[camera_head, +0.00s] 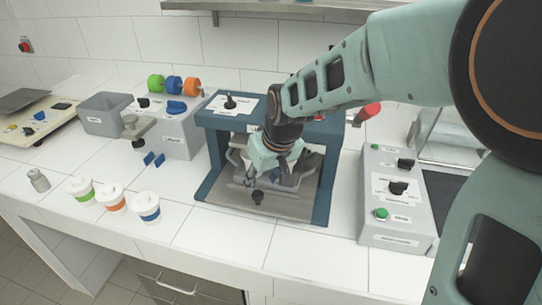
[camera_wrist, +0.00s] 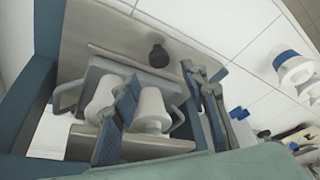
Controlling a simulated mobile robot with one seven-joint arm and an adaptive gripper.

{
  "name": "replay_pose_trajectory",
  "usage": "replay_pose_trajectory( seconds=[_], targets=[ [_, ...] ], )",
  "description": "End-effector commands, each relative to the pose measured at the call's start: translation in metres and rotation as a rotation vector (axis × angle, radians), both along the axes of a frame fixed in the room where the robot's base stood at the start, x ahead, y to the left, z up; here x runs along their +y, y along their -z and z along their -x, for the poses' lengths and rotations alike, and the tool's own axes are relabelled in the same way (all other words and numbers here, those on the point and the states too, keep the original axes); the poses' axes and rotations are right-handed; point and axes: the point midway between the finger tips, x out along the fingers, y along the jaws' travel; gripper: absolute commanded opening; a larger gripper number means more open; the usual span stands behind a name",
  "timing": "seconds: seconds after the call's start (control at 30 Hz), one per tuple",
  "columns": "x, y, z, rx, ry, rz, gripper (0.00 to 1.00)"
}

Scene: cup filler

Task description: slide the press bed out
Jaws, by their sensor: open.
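The press (camera_head: 217,165) is a dark blue frame on the white counter. Its bed (camera_head: 222,194) is a flat grey plate low in the frame, with a black knob (camera_head: 257,197) at its front edge. The wrist view also shows the bed (camera_wrist: 85,28) and the knob (camera_wrist: 158,56). A grey carrier (camera_wrist: 98,72) with side handles stands on the bed, holding two white cup-like pieces (camera_wrist: 152,108). My gripper (camera_head: 277,180) is open inside the frame opening, over the carrier and behind the knob, apart from it. Its fingers hide part of the carrier.
Three white cups with coloured bands (camera_head: 113,199) stand on the counter at left. A grey control box (camera_head: 397,205) with a green button is close at right. A box with coloured rolls (camera_head: 178,128) stands at back left. The counter before the press is clear.

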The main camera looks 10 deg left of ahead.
Motion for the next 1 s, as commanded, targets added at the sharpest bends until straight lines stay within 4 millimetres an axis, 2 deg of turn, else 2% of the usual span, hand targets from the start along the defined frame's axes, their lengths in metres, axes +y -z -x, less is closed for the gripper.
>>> replay_pose_trajectory(
  seconds=[0.03,0.2,0.4,0.8,1.0],
  targets=[
    [0.003,0.012,-0.002,0.004,-0.003,0.001,0.41],
    [0.010,0.039,-0.011,0.003,-0.002,0.001,0.41],
    [0.015,0.058,-0.019,0.001,-0.001,0.000,0.41],
    [0.016,0.064,-0.022,-0.001,0.000,0.000,0.41],
    [0.016,0.064,-0.021,-0.001,0.000,0.000,0.20]
  ],
)
